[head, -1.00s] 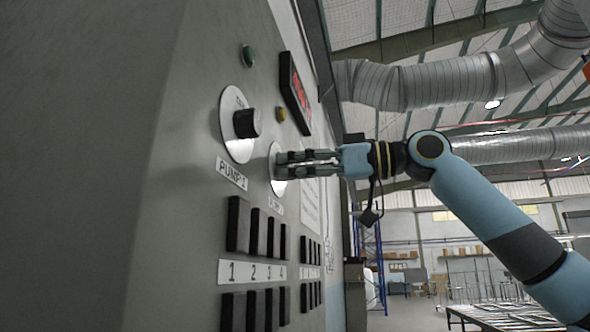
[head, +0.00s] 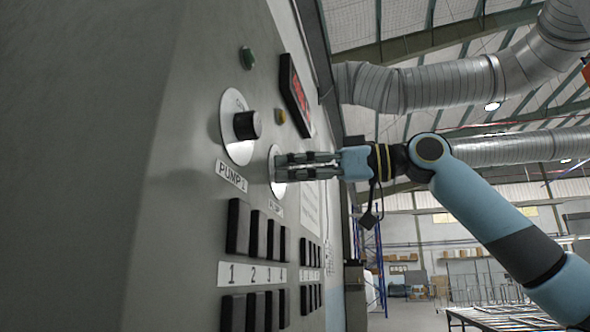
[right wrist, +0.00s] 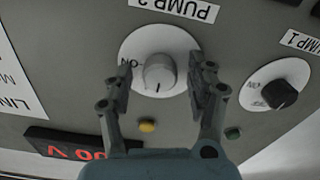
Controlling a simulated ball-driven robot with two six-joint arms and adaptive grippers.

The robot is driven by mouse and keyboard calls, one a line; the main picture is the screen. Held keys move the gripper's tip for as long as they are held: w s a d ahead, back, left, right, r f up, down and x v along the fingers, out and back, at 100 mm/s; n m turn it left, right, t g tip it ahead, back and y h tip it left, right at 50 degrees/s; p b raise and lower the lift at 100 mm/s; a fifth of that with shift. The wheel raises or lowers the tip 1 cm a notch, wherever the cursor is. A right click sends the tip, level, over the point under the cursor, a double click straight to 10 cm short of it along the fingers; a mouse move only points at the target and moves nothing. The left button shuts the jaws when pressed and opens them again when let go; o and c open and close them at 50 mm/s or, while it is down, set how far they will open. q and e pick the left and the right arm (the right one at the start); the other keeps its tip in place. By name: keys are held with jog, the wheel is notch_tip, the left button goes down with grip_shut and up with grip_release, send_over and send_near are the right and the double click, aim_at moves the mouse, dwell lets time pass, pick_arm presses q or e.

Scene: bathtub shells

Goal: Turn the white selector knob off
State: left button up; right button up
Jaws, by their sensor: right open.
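The white selector knob (right wrist: 160,73) sits on a round white plate labelled PUMP 2, with "ON" readable at its left in the right wrist view. A dark pointer mark shows on the knob's lower part in that view. My right gripper (right wrist: 158,88) is open, with one finger on each side of the knob and gaps visible between them. In the head view my right gripper (head: 282,167) reaches the panel (head: 180,200) from the right and hides the knob. My left gripper is not in view.
A black knob (head: 247,125) on the PUMP 1 plate is beside it; it also shows in the right wrist view (right wrist: 280,94). A red display (head: 296,94), a yellow button (right wrist: 147,125) and a green button (right wrist: 232,132) are close by. Black switches (head: 258,233) are below.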

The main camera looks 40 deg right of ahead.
aim_at(278, 123)
notch_tip(278, 123, up, 10)
dwell(0.6)
dwell(0.4)
